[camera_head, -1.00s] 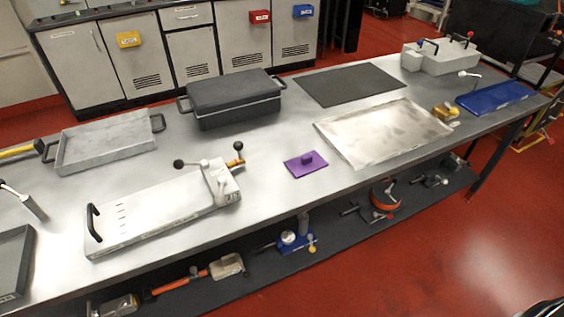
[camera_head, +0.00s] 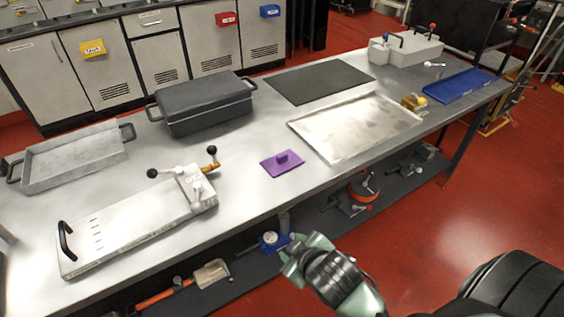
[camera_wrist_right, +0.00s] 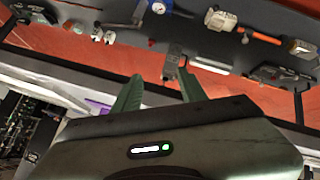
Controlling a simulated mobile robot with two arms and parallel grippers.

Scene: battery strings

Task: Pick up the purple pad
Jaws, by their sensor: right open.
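The purple pad (camera_head: 282,163) is a flat rectangle with a small raised grip on top. It lies flat on the metal bench near its front edge, left of the silver tray. A sliver of what looks like the same purple pad (camera_wrist_right: 98,106) shows at the left in the right wrist view, mostly hidden. My right gripper (camera_head: 298,252) is in front of the bench, nearer to me than the pad and apart from it. In the right wrist view its two green fingers (camera_wrist_right: 161,84) are spread with nothing between them. My left gripper is out of view.
The silver tray (camera_head: 357,127) lies right of the pad. A white fixture with levers (camera_head: 135,222) stands left of it, and a dark lidded box (camera_head: 205,105) behind. Tools sit on the lower shelf (camera_head: 250,262). Bare bench surrounds the pad.

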